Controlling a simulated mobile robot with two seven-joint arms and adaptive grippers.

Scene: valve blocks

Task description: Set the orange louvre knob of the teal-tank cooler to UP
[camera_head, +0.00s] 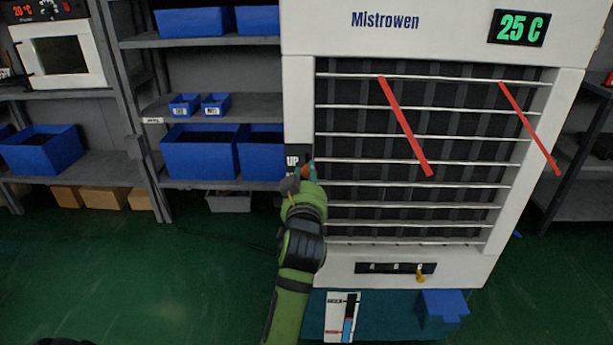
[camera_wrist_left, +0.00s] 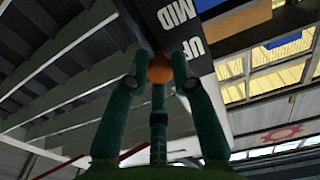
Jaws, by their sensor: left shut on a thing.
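The cooler (camera_head: 300,90) is a tall white cabinet marked Mistrowen, with a teal tank (camera_head: 390,312) at its base. The orange louvre knob (camera_wrist_left: 160,68) shows in the left wrist view between my gripper's fingers; in the head view the fingers mostly cover it. Beside it is a dark label plate reading UP (camera_head: 292,161), and UP and MID are legible in the left wrist view. My left gripper (camera_head: 308,172) is shut on the knob at the cooler's left front edge. The knob's exact setting is hard to tell. My right gripper is not in view.
Two red streamers (camera_head: 405,125) hang before the louvre slats. A yellow lever (camera_head: 420,273) sits on a dark strip low on the cooler. Shelves with blue bins (camera_head: 200,153) stand to the left. A blue block (camera_head: 444,304) is at the tank's right. Green floor (camera_head: 130,270) is open at left.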

